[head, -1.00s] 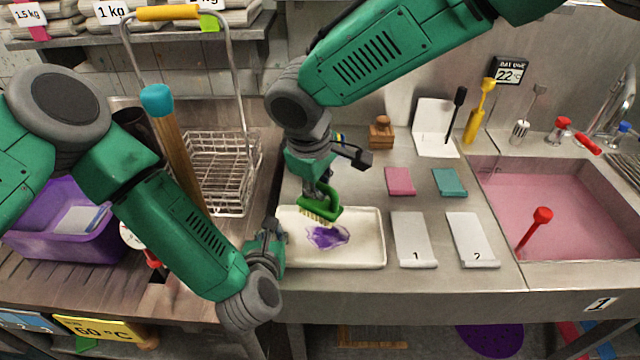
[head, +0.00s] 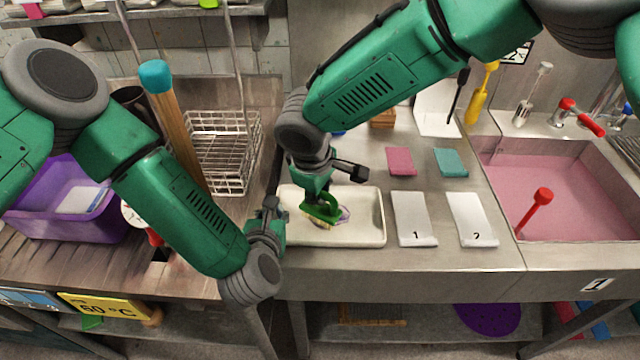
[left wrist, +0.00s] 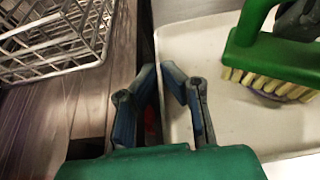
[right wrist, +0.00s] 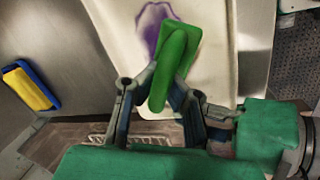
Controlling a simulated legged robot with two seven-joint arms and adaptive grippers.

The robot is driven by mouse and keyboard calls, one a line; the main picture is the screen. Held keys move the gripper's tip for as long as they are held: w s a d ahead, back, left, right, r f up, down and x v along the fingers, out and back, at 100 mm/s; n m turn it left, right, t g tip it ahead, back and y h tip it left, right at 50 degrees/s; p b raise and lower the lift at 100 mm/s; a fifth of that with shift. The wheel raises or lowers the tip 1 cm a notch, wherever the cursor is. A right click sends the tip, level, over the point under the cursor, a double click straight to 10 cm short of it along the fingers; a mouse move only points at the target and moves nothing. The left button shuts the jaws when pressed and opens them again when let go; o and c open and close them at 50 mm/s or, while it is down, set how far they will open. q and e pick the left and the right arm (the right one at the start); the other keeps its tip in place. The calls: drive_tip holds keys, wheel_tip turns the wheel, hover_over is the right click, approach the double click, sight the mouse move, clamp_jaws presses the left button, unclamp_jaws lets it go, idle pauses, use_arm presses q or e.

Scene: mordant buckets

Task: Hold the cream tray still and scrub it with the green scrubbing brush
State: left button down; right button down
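The cream tray (head: 366,232) lies flat on the steel counter, with a purple stain (right wrist: 151,24) on its floor. My left gripper (left wrist: 160,72) is at the tray's left rim, its two fingers closed in on either side of it. My right gripper (right wrist: 172,98) is shut on the handle of the green scrubbing brush (right wrist: 176,58). The brush (head: 321,211) is over the tray, bristles down on or just above the stain. In the left wrist view its pale bristles (left wrist: 268,85) show at the tray floor. Brush and gripper hide much of the stain in the head view.
White plates marked 1 (head: 412,220) and 2 (head: 470,218) lie right of the tray, pink (head: 400,160) and teal (head: 450,162) pads behind them. A pink-filled sink (head: 560,195) is farther right. A wire basket (head: 220,150) stands left; a blue-yellow block (right wrist: 32,86) is near my right gripper.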

drive_tip(key=shift+d+f, duration=0.4)
drive_tip(key=shift+d, duration=0.2)
drive_tip(key=shift+d+f, duration=0.35)
drive_tip(key=shift+d, duration=1.25)
drive_tip(key=shift+a, duration=2.1)
drive_tip(key=shift+w+a, duration=0.15)
drive_tip(key=shift+w+d+r, duration=0.1)
drive_tip(key=shift+w+d, duration=0.1)
drive_tip(key=shift+d, duration=2.1)
use_arm(q)
drive_tip(key=shift+d, duration=0.1)
use_arm(e)
drive_tip(key=shift+a, duration=2.35)
drive_tip(key=v, duration=0.4)
drive_tip(key=w+v, duration=0.1)
drive_tip(key=v, duration=0.1)
drive_tip(key=shift+d+r, duration=0.1)
drive_tip(key=shift+d, duration=0.3)
drive_tip(key=shift+w+v, duration=0.15)
drive_tip(key=shift+v, duration=0.55)
drive_tip(key=shift+w+v, duration=0.1)
drive_tip(key=shift+v, duration=0.6)
drive_tip(key=shift+d, duration=0.15)
